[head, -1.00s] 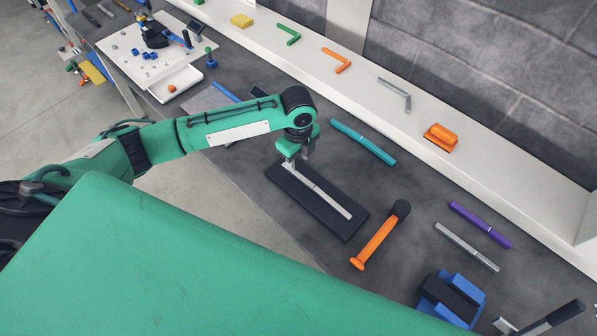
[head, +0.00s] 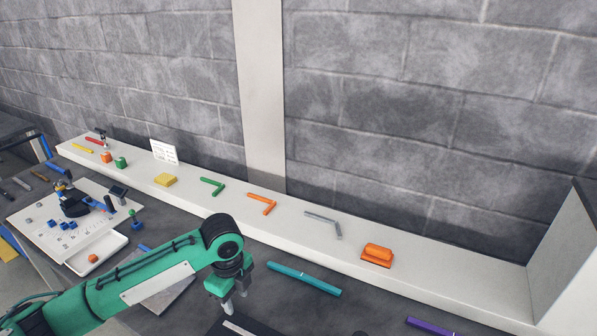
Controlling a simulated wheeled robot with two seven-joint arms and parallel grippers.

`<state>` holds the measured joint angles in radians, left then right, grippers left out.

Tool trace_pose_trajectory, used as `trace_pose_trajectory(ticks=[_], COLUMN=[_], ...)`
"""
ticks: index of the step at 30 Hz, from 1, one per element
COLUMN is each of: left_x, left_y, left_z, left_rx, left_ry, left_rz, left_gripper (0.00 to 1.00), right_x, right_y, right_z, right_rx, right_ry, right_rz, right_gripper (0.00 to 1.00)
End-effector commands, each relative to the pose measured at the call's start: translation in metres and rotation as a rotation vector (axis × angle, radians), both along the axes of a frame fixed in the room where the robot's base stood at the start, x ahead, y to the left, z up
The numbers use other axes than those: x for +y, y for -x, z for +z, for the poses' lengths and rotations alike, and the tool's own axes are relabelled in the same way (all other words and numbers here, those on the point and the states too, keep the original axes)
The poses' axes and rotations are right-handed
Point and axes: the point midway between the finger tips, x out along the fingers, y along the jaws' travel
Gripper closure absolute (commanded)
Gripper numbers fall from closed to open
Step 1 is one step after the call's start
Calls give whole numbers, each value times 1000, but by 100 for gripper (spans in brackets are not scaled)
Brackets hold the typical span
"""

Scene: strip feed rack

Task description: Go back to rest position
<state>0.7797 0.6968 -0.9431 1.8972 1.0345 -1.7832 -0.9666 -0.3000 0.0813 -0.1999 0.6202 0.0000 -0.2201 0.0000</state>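My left arm comes in from the lower left, and my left gripper (head: 235,301) points down near the bottom of the head view. Its two fingers show apart with a gap and nothing seen between them. Just below it is the corner of a black tray (head: 262,331) with the end of a light grey strip (head: 236,327) in it. Most of the tray is cut off by the lower edge. I cannot tell the exact height of the fingers above the strip. My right gripper is not in view.
A teal bar (head: 304,279) lies right of the gripper, and a purple bar (head: 430,326) farther right. A white ledge (head: 340,262) along the wall holds hex keys and an orange block (head: 377,252).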

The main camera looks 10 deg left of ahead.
Motion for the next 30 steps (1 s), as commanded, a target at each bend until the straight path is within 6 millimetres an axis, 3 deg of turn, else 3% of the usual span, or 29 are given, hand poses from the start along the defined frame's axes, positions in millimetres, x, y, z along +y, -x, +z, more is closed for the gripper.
trace_pose_trajectory(ticks=[8,12,18,24,30], left_x=[-39,-64,-84,-85,-66], left_y=[31,56,89,121,155], left_z=[-28,-43,-58,-68,-77], left_rx=[-31,-58,-81,-93,-106], left_ry=[89,169,273,353,388], left_rz=[105,235,465,744,1061], left_gripper=[61,61,61,61,61], right_x=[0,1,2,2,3], right_y=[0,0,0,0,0], right_z=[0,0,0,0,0], right_rx=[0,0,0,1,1], right_ry=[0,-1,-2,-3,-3], right_rz=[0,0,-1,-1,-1], right_gripper=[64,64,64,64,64])
